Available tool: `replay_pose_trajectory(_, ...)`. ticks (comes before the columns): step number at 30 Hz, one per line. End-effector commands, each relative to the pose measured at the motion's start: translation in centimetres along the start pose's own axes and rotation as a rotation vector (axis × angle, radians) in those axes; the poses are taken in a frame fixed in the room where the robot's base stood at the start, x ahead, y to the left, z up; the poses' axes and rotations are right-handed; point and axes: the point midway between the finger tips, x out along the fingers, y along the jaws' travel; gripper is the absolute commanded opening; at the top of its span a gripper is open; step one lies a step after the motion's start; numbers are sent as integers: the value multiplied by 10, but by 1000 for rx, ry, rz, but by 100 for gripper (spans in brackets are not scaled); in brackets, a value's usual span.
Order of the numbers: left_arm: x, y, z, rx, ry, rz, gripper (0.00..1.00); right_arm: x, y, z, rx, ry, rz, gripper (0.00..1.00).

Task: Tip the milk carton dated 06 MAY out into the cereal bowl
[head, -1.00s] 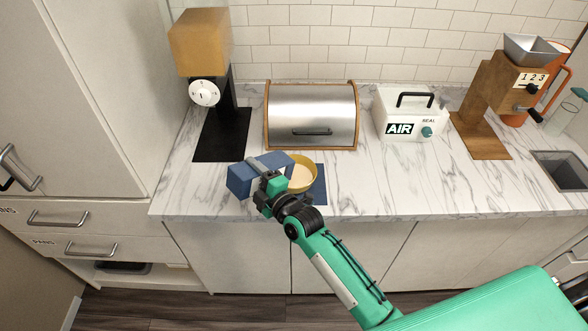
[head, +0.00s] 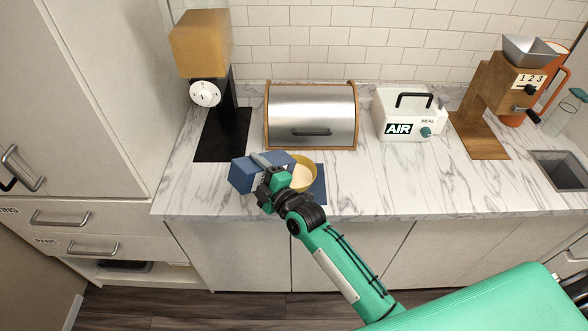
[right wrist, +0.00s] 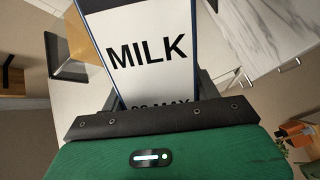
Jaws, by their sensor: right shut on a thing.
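The milk carton (head: 243,176) is blue and lies tilted nearly on its side above the counter's front, left of the bowl. My right gripper (head: 268,170) is shut around it. In the right wrist view the carton (right wrist: 150,45) shows a white label reading MILK, with a date line partly hidden by the gripper (right wrist: 160,112); "MAY" can be made out. The yellow cereal bowl (head: 311,181) stands on a dark blue mat (head: 319,196), with pale contents inside. The carton's right end is at the bowl's left rim. My left gripper is not in view.
A steel bread box (head: 312,112) stands behind the bowl. A dispenser with a black base (head: 222,140) is at back left. A white AIR SEAL box (head: 405,115) and a wooden grinder (head: 483,115) stand to the right. The counter right of the mat is clear.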

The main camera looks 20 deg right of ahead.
Motion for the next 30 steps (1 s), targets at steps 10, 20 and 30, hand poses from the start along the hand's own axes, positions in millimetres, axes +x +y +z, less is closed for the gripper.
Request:
replay_pose_trajectory(10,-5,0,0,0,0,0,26,0,6,0,39,0,1,33)
replay_pose_trajectory(20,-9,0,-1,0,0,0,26,0,11,1,75,0,1,33)
replay_pose_trajectory(30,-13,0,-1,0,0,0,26,0,16,2,111,0,1,33)
